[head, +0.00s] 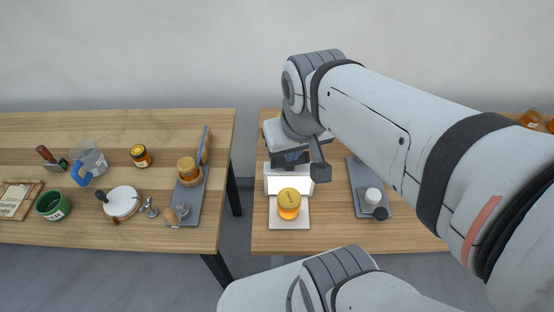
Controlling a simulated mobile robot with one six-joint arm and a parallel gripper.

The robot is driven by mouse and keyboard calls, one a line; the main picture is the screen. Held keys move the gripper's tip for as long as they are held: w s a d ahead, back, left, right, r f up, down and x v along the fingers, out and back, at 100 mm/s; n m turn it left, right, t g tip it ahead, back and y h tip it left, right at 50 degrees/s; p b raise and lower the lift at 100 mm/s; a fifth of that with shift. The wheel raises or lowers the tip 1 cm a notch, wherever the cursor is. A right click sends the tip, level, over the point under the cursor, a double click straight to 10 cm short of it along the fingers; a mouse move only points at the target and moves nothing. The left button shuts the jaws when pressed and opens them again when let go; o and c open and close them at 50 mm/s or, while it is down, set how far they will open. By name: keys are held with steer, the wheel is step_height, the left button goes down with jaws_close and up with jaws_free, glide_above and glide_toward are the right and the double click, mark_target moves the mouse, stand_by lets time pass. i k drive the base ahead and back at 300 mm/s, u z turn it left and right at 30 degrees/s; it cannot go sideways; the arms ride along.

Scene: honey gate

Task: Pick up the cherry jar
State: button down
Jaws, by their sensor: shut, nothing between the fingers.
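I cannot read which jar is the cherry jar. One amber jar with a golden lid (289,203) stands on a white plate in front of a white device on the right table. A small jar with a dark lid and orange label (141,156) stands on the left table. Another jar with an orange-gold lid (188,169) stands on a grey board at the left table's right end. My gripper (321,172) is shut and empty, above and behind the golden-lidded jar. My wrist partly hides the white device.
The left table holds a jug (89,159), a green pot (53,204), a round white lidded pot (122,202) and small tools. A gap separates the tables. A grey board with a white item (373,196) lies right of the device. More jars (531,118) stand far right.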

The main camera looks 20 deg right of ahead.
mark_target(289, 199)
steer(key=u, duration=0.1)
steer(key=k, duration=0.5)
steer(key=z, duration=1.7)
steer(key=k, duration=1)
steer(key=u, duration=0.95)
steer(key=i, duration=1)
